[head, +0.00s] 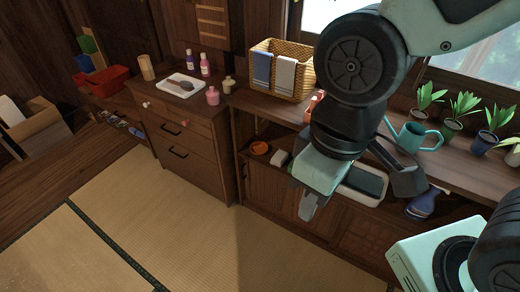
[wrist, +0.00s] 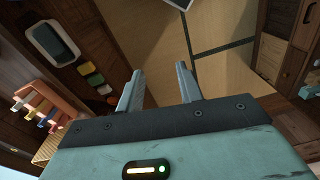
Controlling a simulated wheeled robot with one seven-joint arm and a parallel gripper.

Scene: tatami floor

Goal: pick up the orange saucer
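The orange saucer (head: 260,148) is a small round dish on the lower shelf under the long wooden counter, at its left end. A small orange shape in the wrist view (wrist: 104,89), left of the fingers, looks like the same saucer. My gripper (head: 308,207) hangs in front of the shelf, pointing down, to the right of the saucer and apart from it. In the wrist view my gripper (wrist: 159,70) has its two fingers spread with nothing between them, only floor behind.
A pale sponge (head: 278,157) lies right of the saucer, and a white-rimmed tray (head: 362,186) is farther right. A wicker basket (head: 282,70), watering can (head: 415,135) and potted plants stand on the counter. A drawer cabinet (head: 185,145) adjoins on the left. The tatami floor (head: 200,235) in front is clear.

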